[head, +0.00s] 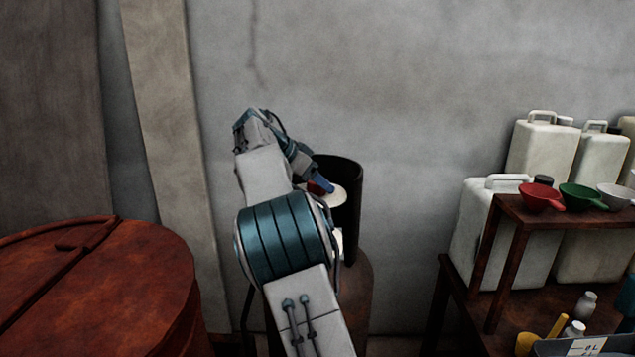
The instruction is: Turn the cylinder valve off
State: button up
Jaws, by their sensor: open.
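My arm reaches up and across to a dark, open-fronted collar (349,185) on top of a rusty brown cylinder (360,290) against the wall. My gripper (324,188) is at the mouth of this collar, pointing down to the right, with a blue finger showing. It is open. A small red part shows beside the blue finger, and a pale round disc (338,199) lies just under it. I cannot tell which of these is the valve's handwheel, nor whether the fingers touch it. My arm hides the cylinder's left side and much of the collar's opening.
A large rusty vat with a lid (110,270) stands at the left, near a leaning post (165,150). At the right, a brown shelf (520,215) holds red (541,197) and green scoops (582,197), with white jerrycans (480,235) behind. Bare wall lies between.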

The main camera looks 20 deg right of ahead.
jog(key=p+v, duration=0.2)
jog(key=v, duration=1.1)
